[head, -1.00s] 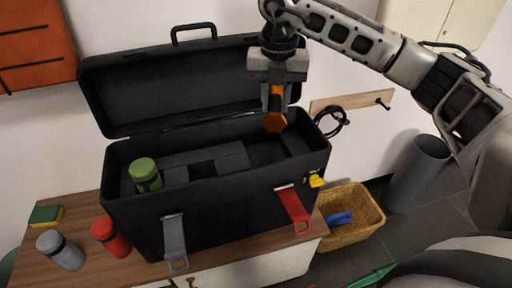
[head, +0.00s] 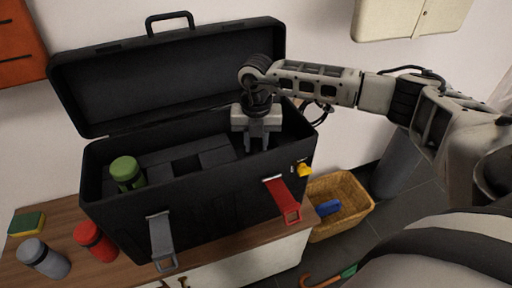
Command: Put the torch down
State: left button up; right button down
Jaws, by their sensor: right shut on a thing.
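My right gripper (head: 257,145) points down inside the right part of the open black toolbox (head: 205,212). Its fingers are close together, shut on the torch. The torch itself is hidden now, below the fingers and behind the box's front wall; a second ago its orange head and dark body showed in the jaws. I cannot see whether the torch touches the box floor. My left gripper is not in view.
A green canister (head: 127,173) stands in the box's left part. A red canister (head: 95,242), a grey one (head: 43,259) and a sponge (head: 27,224) are on the wooden top (head: 120,270). The raised lid (head: 170,80) stands behind. A wicker basket (head: 345,212) is at right.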

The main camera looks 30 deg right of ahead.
jog(key=shift+f, duration=0.7)
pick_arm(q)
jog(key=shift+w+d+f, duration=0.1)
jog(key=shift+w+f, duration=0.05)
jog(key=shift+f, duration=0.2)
pick_arm(e)
jog(key=shift+f, duration=0.15)
jog(key=shift+f, duration=0.15)
jog(key=c, duration=1.1)
grip_release()
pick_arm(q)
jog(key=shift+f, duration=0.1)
